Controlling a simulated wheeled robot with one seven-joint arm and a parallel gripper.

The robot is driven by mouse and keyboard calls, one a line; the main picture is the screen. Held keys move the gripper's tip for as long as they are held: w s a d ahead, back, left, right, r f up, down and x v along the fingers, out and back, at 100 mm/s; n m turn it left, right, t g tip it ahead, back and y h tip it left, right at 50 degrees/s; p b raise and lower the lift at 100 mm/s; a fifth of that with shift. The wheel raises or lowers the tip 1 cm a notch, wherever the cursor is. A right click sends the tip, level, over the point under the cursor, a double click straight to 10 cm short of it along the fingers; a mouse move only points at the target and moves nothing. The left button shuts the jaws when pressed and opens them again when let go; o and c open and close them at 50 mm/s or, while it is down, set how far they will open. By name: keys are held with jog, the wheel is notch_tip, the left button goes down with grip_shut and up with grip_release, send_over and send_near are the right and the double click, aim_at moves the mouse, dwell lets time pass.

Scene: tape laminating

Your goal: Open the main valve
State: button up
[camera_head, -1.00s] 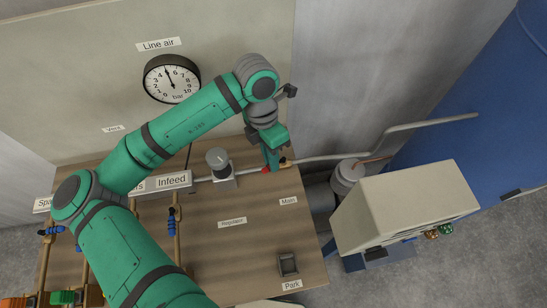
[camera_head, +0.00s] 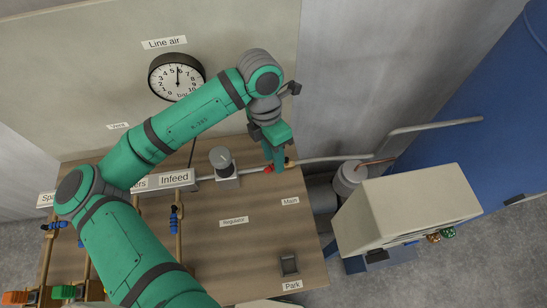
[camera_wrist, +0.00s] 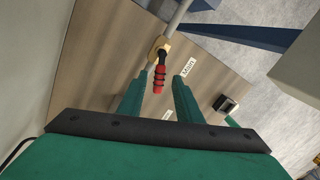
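The main valve has a brass body (camera_wrist: 159,47) and a red ribbed handle (camera_wrist: 158,82) on a grey pipe. In the wrist view the handle points down from the body, roughly along the pipe's line. In the head view the red handle (camera_head: 268,169) shows just left of my gripper's fingers, partly hidden by them. My gripper (camera_wrist: 158,84) is open, with one green finger on each side of the handle and a visible gap to the right finger. Contact with the left finger is hard to tell. The "Main" label (camera_head: 290,201) lies on the board in front of the valve.
A round pressure gauge (camera_head: 177,76) labelled "Line air" reads about 5 bar. A regulator knob (camera_head: 221,159) stands left of the valve. A beige box (camera_head: 405,210) and a blue tank (camera_head: 475,120) are at the right. The board around the "Regulator" label (camera_head: 234,221) is clear.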

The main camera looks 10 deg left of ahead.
notch_tip(320, 180, up, 10)
jog(key=w+a, duration=0.1)
jog(key=shift+w+a+f, duration=0.15)
jog(key=shift+w, duration=0.05)
jog(key=shift+a, duration=0.1)
